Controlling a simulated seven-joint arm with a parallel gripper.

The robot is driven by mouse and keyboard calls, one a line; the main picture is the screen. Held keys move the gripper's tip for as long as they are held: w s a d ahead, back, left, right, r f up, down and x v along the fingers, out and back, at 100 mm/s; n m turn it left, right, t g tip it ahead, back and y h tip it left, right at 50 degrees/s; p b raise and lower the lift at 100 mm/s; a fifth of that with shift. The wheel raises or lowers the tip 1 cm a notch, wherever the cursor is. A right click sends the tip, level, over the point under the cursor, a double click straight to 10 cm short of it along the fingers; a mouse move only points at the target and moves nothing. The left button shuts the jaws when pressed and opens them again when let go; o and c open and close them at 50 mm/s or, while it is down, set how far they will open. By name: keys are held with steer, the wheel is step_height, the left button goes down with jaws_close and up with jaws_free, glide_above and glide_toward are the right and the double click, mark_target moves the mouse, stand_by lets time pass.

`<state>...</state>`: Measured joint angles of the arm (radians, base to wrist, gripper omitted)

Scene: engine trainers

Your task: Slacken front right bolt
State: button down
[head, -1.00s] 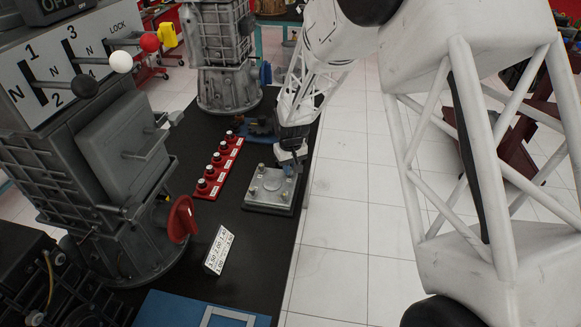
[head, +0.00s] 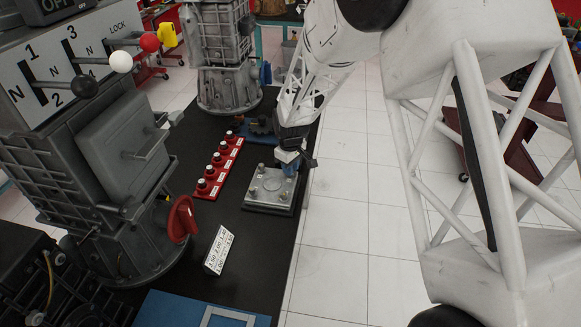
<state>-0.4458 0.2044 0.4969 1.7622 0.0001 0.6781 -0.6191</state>
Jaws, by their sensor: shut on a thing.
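A grey metal plate (head: 262,206) lies near the right edge of the black bench, with bolts standing at its corners. I see a bolt at the far left (head: 262,168), one at the near left (head: 252,188) and one at the near right (head: 284,196). My gripper (head: 291,168) is over the plate's far right corner and points down. It is shut there on what looks like the bolt of that corner, which it mostly hides. The picture is too small to show how far any bolt is turned.
A red strip (head: 214,172) with several black knobs lies left of the plate. A white number block (head: 219,251) and a grey gearbox (head: 125,150) with a red handle (head: 182,219) stand nearer. A second grey housing (head: 228,90) stands behind.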

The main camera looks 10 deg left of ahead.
steer(key=c, duration=1)
jaws_free()
steer(key=shift+r, duration=3.9)
steer(key=shift+r, duration=0.1)
